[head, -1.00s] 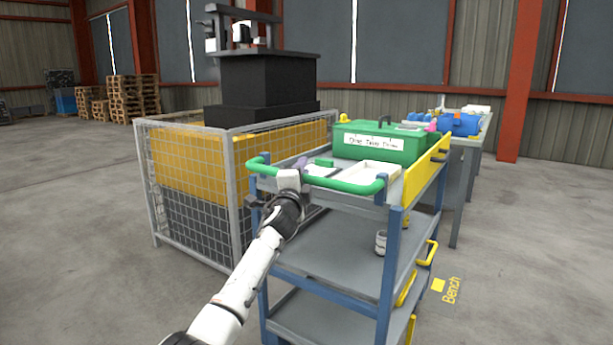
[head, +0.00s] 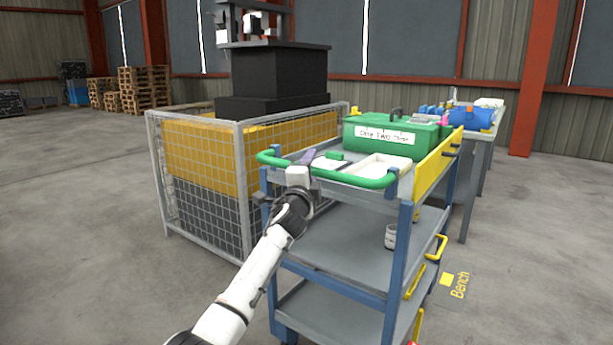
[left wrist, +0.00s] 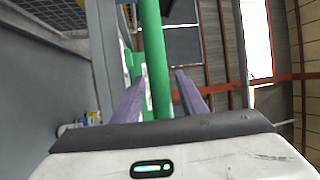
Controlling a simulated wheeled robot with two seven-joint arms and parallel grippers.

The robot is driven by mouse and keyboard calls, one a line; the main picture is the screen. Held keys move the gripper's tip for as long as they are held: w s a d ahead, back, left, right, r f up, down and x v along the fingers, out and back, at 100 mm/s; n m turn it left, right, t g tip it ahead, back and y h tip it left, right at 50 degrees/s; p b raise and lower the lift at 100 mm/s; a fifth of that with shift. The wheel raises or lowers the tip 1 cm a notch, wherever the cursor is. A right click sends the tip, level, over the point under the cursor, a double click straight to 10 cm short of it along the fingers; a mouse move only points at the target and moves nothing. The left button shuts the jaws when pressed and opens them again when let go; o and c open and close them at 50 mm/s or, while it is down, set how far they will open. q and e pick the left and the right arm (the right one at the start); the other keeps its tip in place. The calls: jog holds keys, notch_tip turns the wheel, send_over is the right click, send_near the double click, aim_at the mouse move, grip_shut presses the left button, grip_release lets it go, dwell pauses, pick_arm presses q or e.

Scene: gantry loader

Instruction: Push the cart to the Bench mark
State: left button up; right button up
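The cart (head: 340,255) has blue posts, grey shelves and a green push handle (head: 350,180) on its near side. My left gripper (head: 303,172) is at the left part of this handle. In the left wrist view the green handle bar (left wrist: 155,60) runs between the two purple fingers of my left gripper (left wrist: 163,78). The fingers stand apart, with a gap showing beside the bar. The Bench mark (head: 457,285), a yellow square with lettering, is on the floor right of the cart. My right gripper is not in view.
A wire-mesh cage (head: 240,180) with a black machine stands close on the cart's left. A green case (head: 385,142) and white trays ride on the cart top. A workbench (head: 480,160) stands behind right. Pallets (head: 143,88) are far left; floor at right is clear.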

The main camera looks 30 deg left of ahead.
pick_arm(q)
jog(key=p+v, duration=0.1)
jog(key=v, duration=0.7)
jog(key=shift+s+p, duration=0.35)
jog(key=shift+s, duration=0.05)
jog(key=shift+d, duration=0.15)
